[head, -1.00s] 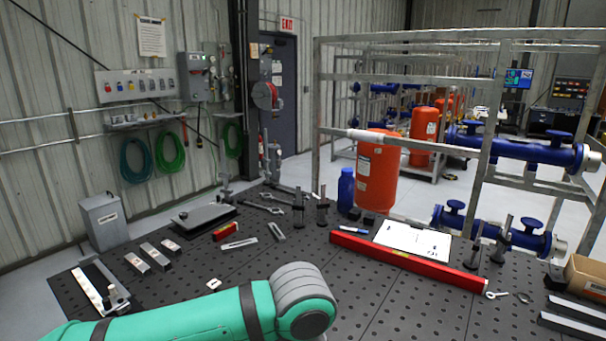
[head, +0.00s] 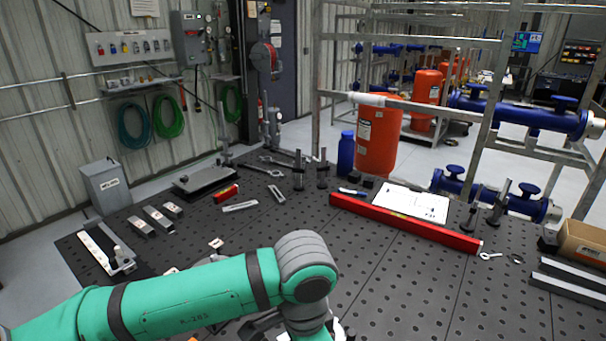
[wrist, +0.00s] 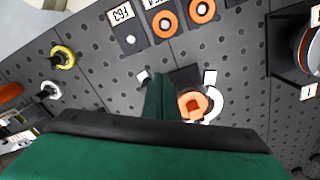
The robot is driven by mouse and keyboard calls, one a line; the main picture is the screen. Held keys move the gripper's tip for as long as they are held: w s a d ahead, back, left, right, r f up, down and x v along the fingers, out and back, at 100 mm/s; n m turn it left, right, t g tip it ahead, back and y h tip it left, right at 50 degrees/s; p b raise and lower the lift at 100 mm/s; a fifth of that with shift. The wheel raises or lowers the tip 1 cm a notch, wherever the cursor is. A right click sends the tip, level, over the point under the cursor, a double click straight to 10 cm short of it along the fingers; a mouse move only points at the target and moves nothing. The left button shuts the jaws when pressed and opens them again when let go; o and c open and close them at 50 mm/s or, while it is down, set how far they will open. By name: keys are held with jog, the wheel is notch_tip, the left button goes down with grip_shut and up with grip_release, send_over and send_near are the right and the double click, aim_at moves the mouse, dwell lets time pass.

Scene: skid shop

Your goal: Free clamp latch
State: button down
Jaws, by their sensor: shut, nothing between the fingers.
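In the wrist view my gripper (wrist: 157,88) points away from the camera, its narrow green fingers together and empty. Just right of the fingertips is a small fixture with an orange round part (wrist: 192,104), a white ring and a dark block, partly hidden behind the fingers. I cannot tell whether the fingers touch it, or whether it is the clamp latch. In the head view my green arm reaches over the front of the table, and the gripper end is cut off at the bottom edge.
The perforated black table (head: 390,275) holds a red level (head: 400,222), a white sheet (head: 410,203) and a cardboard box (head: 583,243). The wrist view shows orange rings (wrist: 165,23) at the top and a yellow ring piece (wrist: 63,57) at left. The table's middle right is largely clear.

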jog(key=shift+w+a, duration=0.1)
jog(key=shift+a, duration=0.05)
jog(key=shift+w+a, duration=0.2)
jog(key=shift+a, duration=0.15)
notch_tip(320, 180, up, 7)
dwell(0.8)
